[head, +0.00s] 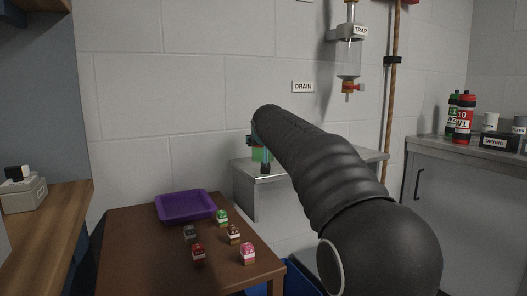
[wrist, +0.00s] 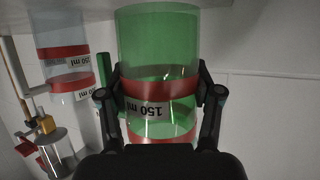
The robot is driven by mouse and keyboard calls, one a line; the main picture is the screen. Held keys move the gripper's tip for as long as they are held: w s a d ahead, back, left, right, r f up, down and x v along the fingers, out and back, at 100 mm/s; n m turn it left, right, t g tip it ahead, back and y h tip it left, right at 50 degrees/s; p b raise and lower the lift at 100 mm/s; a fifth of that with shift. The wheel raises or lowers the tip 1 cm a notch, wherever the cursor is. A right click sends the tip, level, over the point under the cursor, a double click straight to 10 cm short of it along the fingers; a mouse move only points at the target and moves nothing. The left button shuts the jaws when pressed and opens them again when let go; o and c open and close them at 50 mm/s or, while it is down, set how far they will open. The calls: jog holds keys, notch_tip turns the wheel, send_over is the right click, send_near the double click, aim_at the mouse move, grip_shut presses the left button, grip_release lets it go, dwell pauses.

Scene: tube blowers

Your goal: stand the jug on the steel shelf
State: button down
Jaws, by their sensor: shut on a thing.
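The jug is a green, see-through cylinder (wrist: 158,45) with red bands and a "150 ml" label that reads upside down in the wrist view. My gripper (wrist: 160,78) is shut on it, with one finger on each side at a red band. In the head view a little of the green jug (head: 257,154) shows at the far end of my arm, above the left end of the steel shelf (head: 246,178). My arm hides much of the shelf.
A clear vessel (wrist: 60,65) with red bands is beside the jug in the wrist view. The trap (head: 348,60) hangs on the wall. A brown table (head: 135,255) bears a purple tray (head: 186,205) and several small blocks. Bottles (head: 464,118) stand on the right cabinet.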

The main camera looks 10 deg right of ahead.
jog(key=shift+f, duration=1.15)
jog(key=shift+f+b, duration=0.2)
jog(key=shift+b, duration=0.1)
jog(key=shift+c, duration=1)
grip_release()
jog(key=shift+r, duration=0.1)
jog(key=shift+r, duration=0.15)
jog(key=b+v, duration=0.1)
jog(key=v, duration=1.1)
